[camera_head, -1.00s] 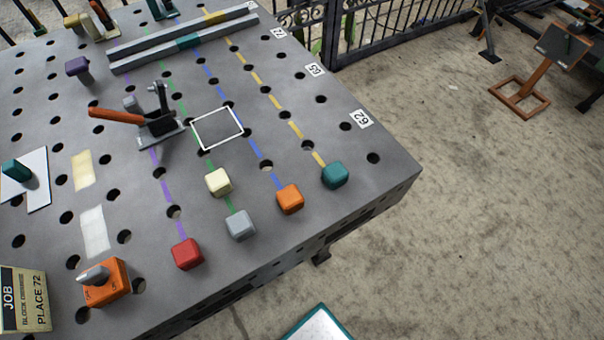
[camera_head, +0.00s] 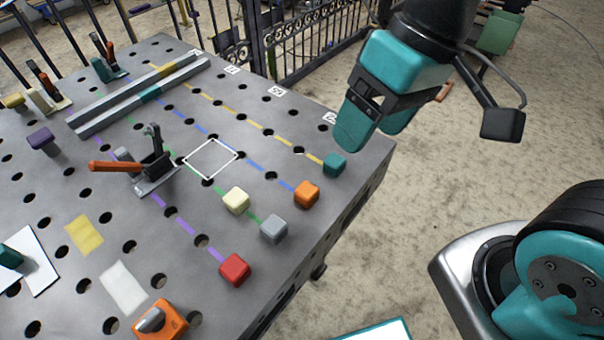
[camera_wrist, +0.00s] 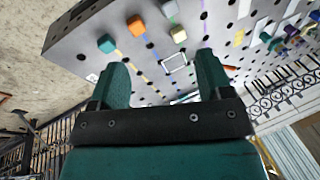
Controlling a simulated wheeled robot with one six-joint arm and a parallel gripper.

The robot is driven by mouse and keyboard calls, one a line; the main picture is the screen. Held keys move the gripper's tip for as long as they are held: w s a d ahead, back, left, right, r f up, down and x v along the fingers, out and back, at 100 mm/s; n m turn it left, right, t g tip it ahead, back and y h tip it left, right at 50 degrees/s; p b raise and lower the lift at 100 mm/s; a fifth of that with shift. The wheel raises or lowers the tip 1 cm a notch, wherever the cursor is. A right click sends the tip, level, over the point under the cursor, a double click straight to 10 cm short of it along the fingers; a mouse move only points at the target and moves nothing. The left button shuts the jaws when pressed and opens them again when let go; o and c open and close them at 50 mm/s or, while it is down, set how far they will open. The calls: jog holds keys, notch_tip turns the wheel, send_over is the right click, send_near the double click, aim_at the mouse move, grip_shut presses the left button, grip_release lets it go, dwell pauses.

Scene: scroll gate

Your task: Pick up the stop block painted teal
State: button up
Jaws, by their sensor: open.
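The teal stop block (camera_head: 335,165) sits on the grey perforated table at the end of the yellow dashed line, near the table's right edge. It also shows in the wrist view (camera_wrist: 106,43), up and left of centre, just beyond the left finger. My gripper (camera_head: 368,138) is in the air above and to the right of the block, apart from it. In the wrist view its two teal fingers (camera_wrist: 163,88) are spread wide with nothing between them.
An orange block (camera_head: 306,193), a grey block (camera_head: 274,229), a cream block (camera_head: 236,200) and a red block (camera_head: 235,269) stand along the table's near edge. A toggle clamp (camera_head: 148,165) with an orange handle is further left. A metal fence (camera_head: 312,45) stands behind the table.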

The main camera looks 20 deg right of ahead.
jog(key=w+d+f+m+h, duration=0.1)
jog(key=w+f+m, duration=0.2)
jog(key=w+m, duration=0.4)
jog(key=m+h+b, duration=0.1)
jog(key=m+h, duration=0.2)
jog(key=m, duration=0.6)
send_over(335, 160)
notch_tip(335, 160, down, 17)
jog(key=shift+r, duration=0.2)
jog(key=shift+f+p, duration=0.55)
jog(key=shift+f, duration=2.65)
jog(key=c, duration=1.2)
jog(key=shift+r, duration=0.15)
